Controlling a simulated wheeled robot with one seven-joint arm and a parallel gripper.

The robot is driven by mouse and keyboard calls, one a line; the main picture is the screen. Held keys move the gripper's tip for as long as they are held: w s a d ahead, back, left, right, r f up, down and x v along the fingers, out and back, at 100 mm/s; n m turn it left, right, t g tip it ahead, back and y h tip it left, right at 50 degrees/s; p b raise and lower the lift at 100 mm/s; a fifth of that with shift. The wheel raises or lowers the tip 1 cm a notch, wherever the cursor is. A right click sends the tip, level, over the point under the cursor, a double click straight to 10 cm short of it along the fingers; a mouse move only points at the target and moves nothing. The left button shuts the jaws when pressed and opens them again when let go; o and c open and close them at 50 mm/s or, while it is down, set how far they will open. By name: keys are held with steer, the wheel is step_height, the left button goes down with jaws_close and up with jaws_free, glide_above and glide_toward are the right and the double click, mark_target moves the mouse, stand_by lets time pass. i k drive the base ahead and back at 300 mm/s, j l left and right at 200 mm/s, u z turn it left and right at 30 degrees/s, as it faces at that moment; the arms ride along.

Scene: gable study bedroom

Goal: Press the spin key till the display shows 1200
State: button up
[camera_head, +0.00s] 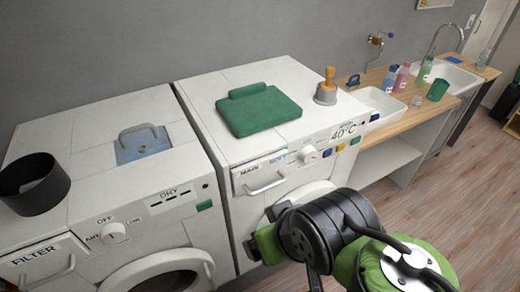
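The washing machine (232,158) on the right has a front panel with a display (344,131) that reads 40°C, with small lettering above it. Below the display are a blue key (327,153), a yellow key (340,147) and a green key (355,140). I cannot read which one is the spin key. A white knob (308,154) is left of the keys. My gripper (264,243) is low in front of this machine, near its round door, apart from the keys. My arm hides its far part, and its fingertips are not clear.
A dryer (90,125) stands at left with a black bowl (33,185) on top. A wooden counter (410,98) with bottles and basins is at right. Open floor lies right.

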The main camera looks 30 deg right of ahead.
mark_target(327, 154)
steer(key=z, duration=1.35)
